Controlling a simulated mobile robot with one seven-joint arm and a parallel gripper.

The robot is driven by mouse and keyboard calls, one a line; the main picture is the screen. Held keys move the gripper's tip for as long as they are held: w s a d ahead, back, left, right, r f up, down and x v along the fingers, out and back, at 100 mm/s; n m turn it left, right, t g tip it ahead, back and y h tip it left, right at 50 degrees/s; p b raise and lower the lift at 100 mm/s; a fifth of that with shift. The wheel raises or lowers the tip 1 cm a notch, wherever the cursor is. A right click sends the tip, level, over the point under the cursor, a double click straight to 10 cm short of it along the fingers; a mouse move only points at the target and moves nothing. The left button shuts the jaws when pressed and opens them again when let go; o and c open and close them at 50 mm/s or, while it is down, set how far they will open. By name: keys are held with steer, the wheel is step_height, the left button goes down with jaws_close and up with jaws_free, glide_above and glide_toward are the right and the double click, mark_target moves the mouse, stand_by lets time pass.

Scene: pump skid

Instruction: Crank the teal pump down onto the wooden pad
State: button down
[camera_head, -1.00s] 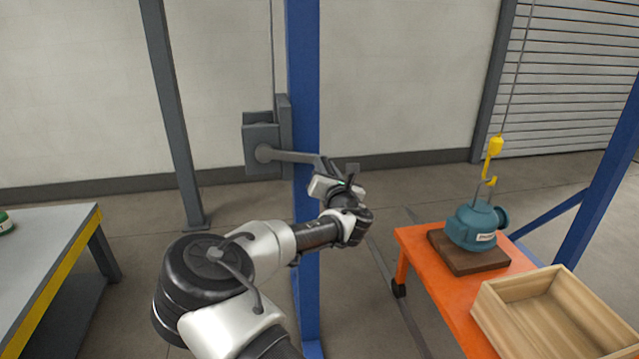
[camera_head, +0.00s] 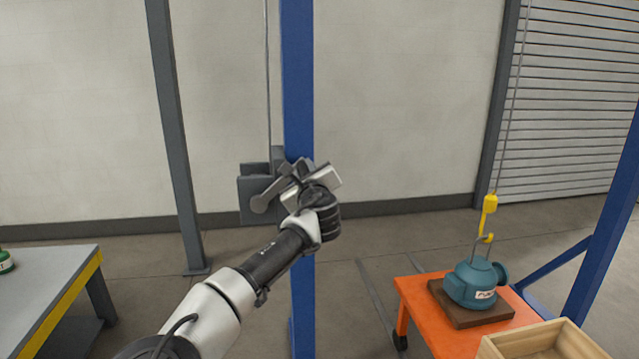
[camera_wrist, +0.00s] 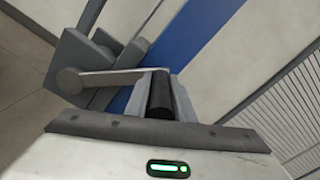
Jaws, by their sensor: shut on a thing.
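My gripper (camera_head: 304,174) is shut on the handle of the winch crank. In the wrist view the black crank grip (camera_wrist: 160,96) sits between the jaws, and the grey crank arm (camera_wrist: 98,79) runs left to its hub. In the head view the crank arm (camera_head: 273,191) points up and right from the hub. The teal pump (camera_head: 474,283) is upright over the brown wooden pad (camera_head: 466,314) and looks down on it; I cannot tell whether a thin gap remains. The yellow hook (camera_head: 488,221) is at the pump's wire bail (camera_head: 478,246).
The winch box (camera_head: 255,199) is mounted beside a blue post (camera_head: 299,85). The pad is on an orange cart (camera_head: 415,292), with an open wooden crate (camera_head: 535,338) in front. A grey bench (camera_head: 45,280) stands at left. Floor between bench and post is clear.

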steer(key=s+a+r+n, duration=0.2)
steer(key=a+r+n, duration=0.1)
steer(key=a+n, duration=0.4)
steer(key=s+a+r+n, duration=0.25)
steer(key=a+n, duration=0.25)
steer(key=a, duration=0.3)
steer(key=s+a+f+n+p, duration=0.2)
steer(key=a+f+n+p, duration=0.2)
steer(key=a+f, duration=0.7)
steer(key=shift+a+f+n, duration=0.35)
steer(key=shift+f+n, duration=0.15)
steer(key=shift+n, duration=0.6)
steer(key=shift+w+d+f, duration=0.1)
steer(key=c, duration=1.5)
jaws_free()
steer(key=shift+d, duration=0.1)
steer(key=shift+c, duration=0.2)
